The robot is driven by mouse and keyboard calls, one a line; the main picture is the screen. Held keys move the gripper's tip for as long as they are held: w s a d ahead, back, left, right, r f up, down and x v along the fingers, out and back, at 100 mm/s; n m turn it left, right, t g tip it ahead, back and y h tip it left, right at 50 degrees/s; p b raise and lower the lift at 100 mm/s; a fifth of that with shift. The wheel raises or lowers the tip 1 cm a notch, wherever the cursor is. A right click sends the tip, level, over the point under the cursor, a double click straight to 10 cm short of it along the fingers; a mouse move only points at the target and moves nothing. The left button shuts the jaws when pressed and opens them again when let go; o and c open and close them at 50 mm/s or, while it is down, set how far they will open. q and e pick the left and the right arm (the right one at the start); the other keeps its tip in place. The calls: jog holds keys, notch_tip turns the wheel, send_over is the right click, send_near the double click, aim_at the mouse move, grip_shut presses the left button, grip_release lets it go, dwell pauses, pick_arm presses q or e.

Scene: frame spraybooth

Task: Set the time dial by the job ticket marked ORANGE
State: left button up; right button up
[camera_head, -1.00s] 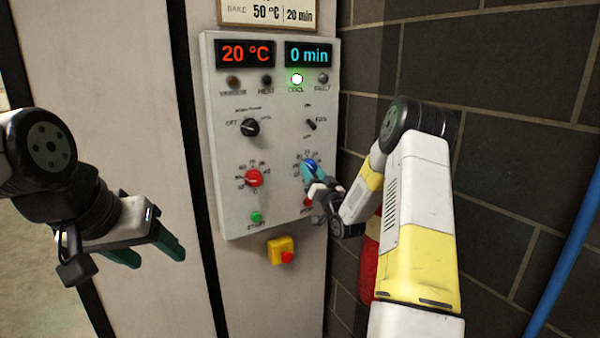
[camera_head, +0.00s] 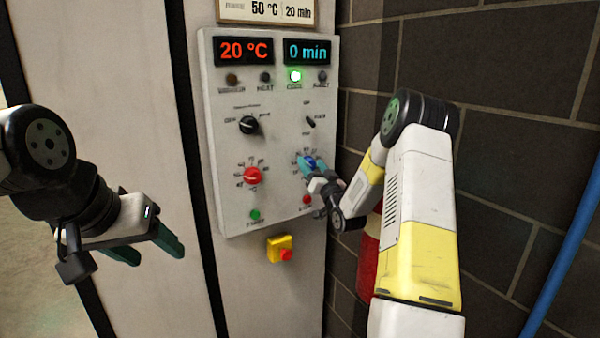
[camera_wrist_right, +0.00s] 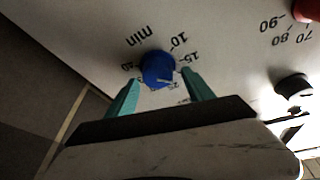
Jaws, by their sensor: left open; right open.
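The time dial is a blue knob (camera_head: 309,161) at the lower right of the control panel; it also shows in the right wrist view (camera_wrist_right: 158,68), ringed by minute marks. My right gripper (camera_head: 305,167) is at the dial. In the right wrist view its open teal fingers (camera_wrist_right: 160,79) have their tips on either side of the knob, with a gap visible. The time display (camera_head: 307,52) reads 0 min. A placard (camera_head: 267,11) above the panel reads 50 °C and 20 min; its top is cut off. My left gripper (camera_head: 152,250) is open and empty, away from the panel.
The red temperature dial (camera_head: 253,175) is left of the blue one, under a 20 °C display (camera_head: 244,51). Green (camera_head: 255,215) and red buttons (camera_head: 307,199) sit below. A yellow box with a red button (camera_head: 281,249) is under the panel. A brick wall (camera_head: 510,130) stands at right.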

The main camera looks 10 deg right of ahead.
notch_tip(320, 180, up, 2)
jog(key=shift+d+r, duration=0.1)
jog(key=s+a, duration=0.2)
jog(key=s, duration=0.5)
jog(key=s+a+r, duration=0.1)
jog(key=s+a, duration=0.1)
jog(key=s, duration=0.6)
jog(key=shift+s+a+r, duration=0.2)
jog(key=shift+a, duration=0.15)
jog(key=w+d+f+n+g, duration=0.1)
jog(key=w+n+g, duration=0.1)
jog(key=w+n, duration=0.2)
jog(key=w+d+f+n+g, duration=0.1)
jog(key=w+n+g, duration=0.1)
jog(key=w+n, duration=0.2)
jog(key=w+d+f+n+g+h, duration=0.1)
jog(key=w+d+n+g, duration=0.1)
jog(key=w+n, duration=0.2)
jog(key=shift+w+f+n, duration=0.2)
jog(key=shift+w+n, duration=0.1)
jog(key=shift+w, duration=1.25)
jog(key=shift+d, duration=0.1)
jog(key=shift+c, duration=0.2)
